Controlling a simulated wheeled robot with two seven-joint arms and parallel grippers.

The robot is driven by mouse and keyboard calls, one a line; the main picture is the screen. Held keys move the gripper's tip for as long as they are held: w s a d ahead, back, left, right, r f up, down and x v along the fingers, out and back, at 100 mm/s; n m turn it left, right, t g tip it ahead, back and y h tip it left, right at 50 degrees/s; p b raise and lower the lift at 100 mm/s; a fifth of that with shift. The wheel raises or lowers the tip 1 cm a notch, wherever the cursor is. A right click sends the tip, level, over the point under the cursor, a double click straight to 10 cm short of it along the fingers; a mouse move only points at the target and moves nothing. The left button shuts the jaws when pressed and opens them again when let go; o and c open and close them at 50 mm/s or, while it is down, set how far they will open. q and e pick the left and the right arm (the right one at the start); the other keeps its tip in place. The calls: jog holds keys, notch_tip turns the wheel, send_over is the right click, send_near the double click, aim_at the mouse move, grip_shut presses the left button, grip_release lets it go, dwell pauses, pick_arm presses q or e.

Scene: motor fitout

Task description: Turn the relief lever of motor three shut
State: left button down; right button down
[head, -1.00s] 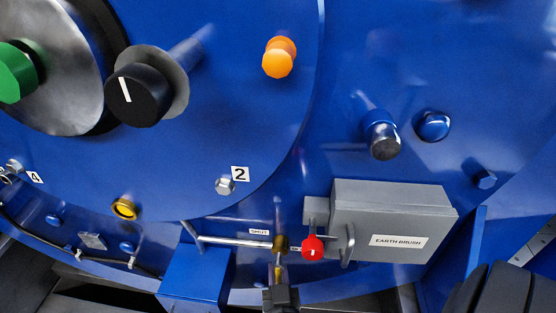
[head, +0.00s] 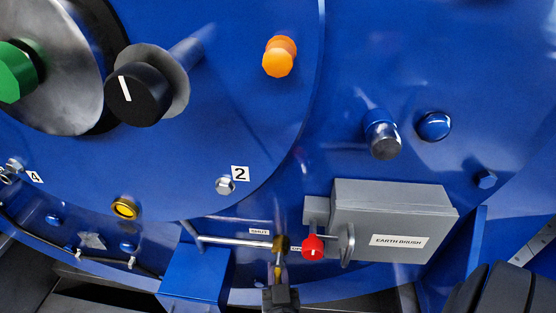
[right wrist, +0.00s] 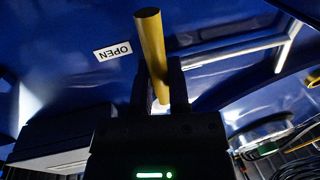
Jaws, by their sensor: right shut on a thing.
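The relief lever, a yellow brass bar (head: 278,271), is low in the middle of the head view, below a dark brass round part (head: 281,243). In the right wrist view the yellow bar (right wrist: 150,38) stands between the fingers and sticks out past them. My right gripper (head: 279,284) is shut on this bar; it also shows in the right wrist view (right wrist: 158,82). A SHUT label (head: 259,231) is at upper left of the brass part. An OPEN label (right wrist: 113,51) lies left of the bar in the right wrist view. My left gripper is not in view.
A red knob (head: 313,247) is close to the right of the lever. The grey EARTH BRUSH box (head: 394,212) with a metal handle stands further right. A light pipe (head: 235,241) runs left of the lever, above a blue block (head: 196,275).

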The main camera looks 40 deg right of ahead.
jog(key=m, duration=0.3)
jog(key=shift+w+a+h+b, duration=0.3)
jog(key=shift+h+b, duration=0.1)
jog(key=shift+w+a+r+m+t+h+b, duration=0.1)
jog(key=shift+w+a+m+t+h+b, duration=0.05)
jog(key=shift+m, duration=0.7)
jog(key=shift+w+a+r+m+t+h+b, duration=0.1)
jog(key=shift+m+t+h+b, duration=0.05)
jog(key=shift+m, duration=0.7)
jog(key=c, duration=0.6)
grip_release()
